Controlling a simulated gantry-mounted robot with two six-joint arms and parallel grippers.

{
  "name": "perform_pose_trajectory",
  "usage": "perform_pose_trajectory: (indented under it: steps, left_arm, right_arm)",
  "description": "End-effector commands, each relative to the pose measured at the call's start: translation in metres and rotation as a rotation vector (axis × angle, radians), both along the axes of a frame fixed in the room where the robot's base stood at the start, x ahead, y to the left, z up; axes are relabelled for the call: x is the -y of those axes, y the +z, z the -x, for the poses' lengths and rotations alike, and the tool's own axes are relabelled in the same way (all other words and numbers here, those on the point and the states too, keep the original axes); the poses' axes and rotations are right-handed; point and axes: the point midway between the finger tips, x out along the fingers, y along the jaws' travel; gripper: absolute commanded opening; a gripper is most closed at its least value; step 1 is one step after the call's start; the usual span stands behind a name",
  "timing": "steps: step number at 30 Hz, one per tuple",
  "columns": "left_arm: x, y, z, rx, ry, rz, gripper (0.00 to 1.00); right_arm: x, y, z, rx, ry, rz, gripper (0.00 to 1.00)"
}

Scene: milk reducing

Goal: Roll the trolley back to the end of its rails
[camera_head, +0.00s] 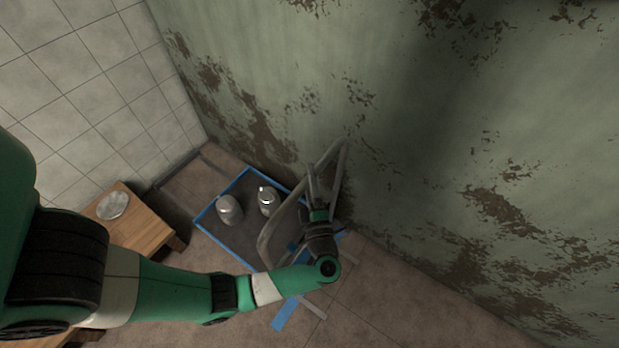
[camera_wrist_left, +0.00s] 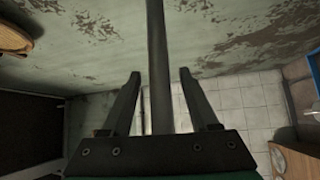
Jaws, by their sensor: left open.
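The trolley (camera_head: 221,194) is a low dark platform with a blue rim, near the corner where the tiled and green walls meet. A grey tubular handle (camera_head: 275,232) rises at its right end, beside the green wall. My left gripper (camera_head: 313,185) is at this handle. In the left wrist view, a grey bar (camera_wrist_left: 158,50) runs between the two spread fingers of my left gripper (camera_wrist_left: 160,74), with gaps on both sides. The rails cannot be made out clearly; part of the floor is hidden behind my left arm. My right gripper is not in view.
Two metal cans (camera_head: 229,210) (camera_head: 267,200) stand on the trolley. A wooden table (camera_head: 145,232) with a round metal lid (camera_head: 113,205) stands to the left. A blue strip (camera_head: 285,313) and a pale strip (camera_head: 313,307) lie on the floor. Floor at lower right is clear.

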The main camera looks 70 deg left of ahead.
Motion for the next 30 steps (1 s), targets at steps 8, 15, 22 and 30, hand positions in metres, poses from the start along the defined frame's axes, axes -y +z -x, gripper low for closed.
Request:
perform_pose_trajectory:
  steps: [8,15,22,30]
  left_arm:
    - [0.0004,-0.0001,-0.0001,0.0,0.0,0.0,0.17]
    - [0.0005,-0.0001,-0.0001,0.0,0.0,0.0,0.0]
    - [0.0005,-0.0001,-0.0001,0.0,0.0,0.0,0.0]
    - [0.0006,-0.0001,-0.0001,0.0,0.0,0.0,0.0]
  right_arm:
    - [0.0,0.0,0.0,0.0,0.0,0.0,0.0]
    - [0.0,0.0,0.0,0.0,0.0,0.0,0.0]
    - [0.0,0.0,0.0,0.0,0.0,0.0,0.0]
    - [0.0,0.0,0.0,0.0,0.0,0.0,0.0]
